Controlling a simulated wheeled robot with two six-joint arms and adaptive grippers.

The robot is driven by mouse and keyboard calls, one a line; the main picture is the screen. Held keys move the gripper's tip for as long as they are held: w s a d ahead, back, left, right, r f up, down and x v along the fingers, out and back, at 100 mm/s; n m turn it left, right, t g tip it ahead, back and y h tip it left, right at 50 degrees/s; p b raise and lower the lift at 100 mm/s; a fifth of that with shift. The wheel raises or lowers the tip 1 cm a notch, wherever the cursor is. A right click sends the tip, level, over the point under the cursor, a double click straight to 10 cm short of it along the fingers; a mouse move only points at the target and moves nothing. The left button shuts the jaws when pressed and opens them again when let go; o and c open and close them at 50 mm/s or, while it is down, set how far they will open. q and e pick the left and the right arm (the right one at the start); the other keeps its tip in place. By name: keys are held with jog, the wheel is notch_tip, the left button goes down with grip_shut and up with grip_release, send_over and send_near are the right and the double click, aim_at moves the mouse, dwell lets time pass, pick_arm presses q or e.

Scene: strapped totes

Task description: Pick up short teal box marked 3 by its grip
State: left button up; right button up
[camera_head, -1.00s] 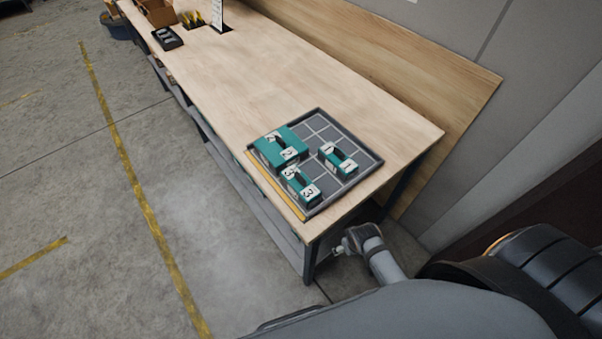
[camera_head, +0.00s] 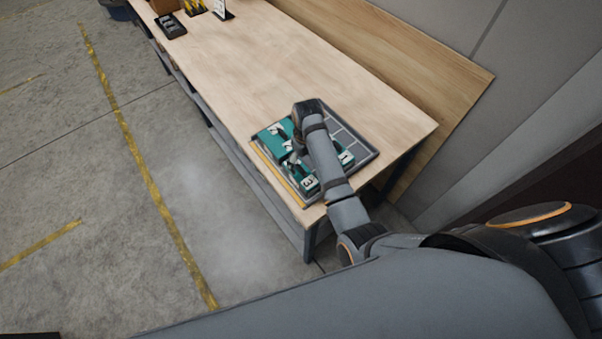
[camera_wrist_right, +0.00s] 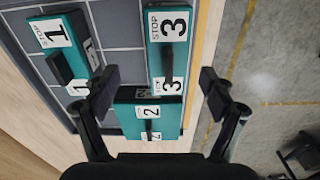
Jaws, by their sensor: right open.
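The short teal box marked 3 (camera_head: 309,185) stands on the grey gridded tray (camera_head: 370,158) near its front corner, partly hidden by my right arm. In the right wrist view the box marked 3 (camera_wrist_right: 181,52) has white labels and a dark grip along its top. My right gripper (camera_wrist_right: 158,84) is open and empty, its fingers spread either side of the lower end of this box in the picture. In the head view my right gripper (camera_head: 292,150) is over the tray, its fingertips hard to make out. My left gripper is not in view.
The larger teal box marked 2 (camera_head: 270,141) sits beside it, and the teal box marked 1 (camera_head: 346,158) is partly behind my arm. They also show in the right wrist view, box 2 (camera_wrist_right: 130,121) and box 1 (camera_wrist_right: 74,42).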

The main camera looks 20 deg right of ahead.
aim_at(299, 166)
jog(key=shift+w+a+r+n, duration=0.3)
jog(key=shift+w+a+r, duration=0.6)
jog(key=shift+w+a, duration=0.05)
jog(key=shift+s+d+f, duration=0.1)
jog(key=shift+s+f, duration=0.05)
jog(key=shift+f, duration=2.75)
jog(key=shift+s+d+f, duration=0.1)
jog(key=shift+s+f, duration=0.15)
jog(key=shift+f, duration=0.4)
jog(key=shift+s+d+f, duration=0.1)
jog(key=shift+s+f, duration=0.15)
jog(key=shift+f, duration=0.35)
notch_tip(299, 166, down, 2)
jog(key=shift+b, duration=1.05)
jog(key=shift+f, duration=0.2)
jog(key=shift+w+r, duration=0.1)
jog(key=c, duration=1.3)
jog(key=shift+r, duration=0.1)
jog(key=shift+c, duration=1)
